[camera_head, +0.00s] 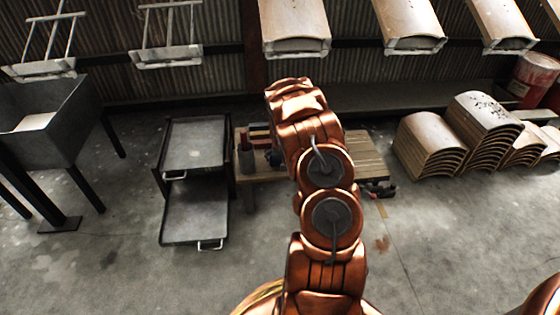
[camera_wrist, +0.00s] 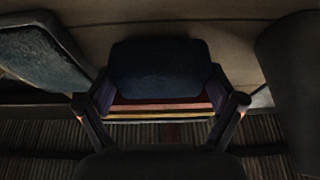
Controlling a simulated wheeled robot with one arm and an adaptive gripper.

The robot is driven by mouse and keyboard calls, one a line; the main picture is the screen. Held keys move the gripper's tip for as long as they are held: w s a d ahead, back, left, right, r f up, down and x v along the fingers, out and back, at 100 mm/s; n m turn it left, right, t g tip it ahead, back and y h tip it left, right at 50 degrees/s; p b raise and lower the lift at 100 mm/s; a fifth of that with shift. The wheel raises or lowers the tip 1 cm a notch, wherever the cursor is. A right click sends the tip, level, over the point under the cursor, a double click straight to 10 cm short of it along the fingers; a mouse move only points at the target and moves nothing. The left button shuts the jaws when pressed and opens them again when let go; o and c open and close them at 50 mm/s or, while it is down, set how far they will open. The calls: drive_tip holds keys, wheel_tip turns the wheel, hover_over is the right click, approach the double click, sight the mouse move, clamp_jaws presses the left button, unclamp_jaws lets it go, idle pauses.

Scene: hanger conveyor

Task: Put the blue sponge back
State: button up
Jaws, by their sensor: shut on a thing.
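The blue sponge (camera_wrist: 160,68) is a dark blue block in the wrist view, lying between the two fingers of my gripper (camera_wrist: 161,92). The fingers are shut on its left and right sides. Red and yellow stripes show just below it; I cannot tell whether they belong to the sponge or to a thing behind it. In the head view my arm hides most of the gripper, beside the low wooden table (camera_head: 362,152). The wrist view is dark, so I cannot tell whether the sponge touches a surface.
Small red and dark items (camera_head: 258,134) lie at the table's left end. A two-level metal cart (camera_head: 195,147) stands left of it. Curved wooden panels (camera_head: 430,140) are stacked at right. Hanging panels (camera_head: 296,25) and empty hangers (camera_head: 165,55) line the back. Floor in front is clear.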

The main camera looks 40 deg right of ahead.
drive_tip(key=shift+f, duration=0.4)
drive_tip(key=o, duration=0.7)
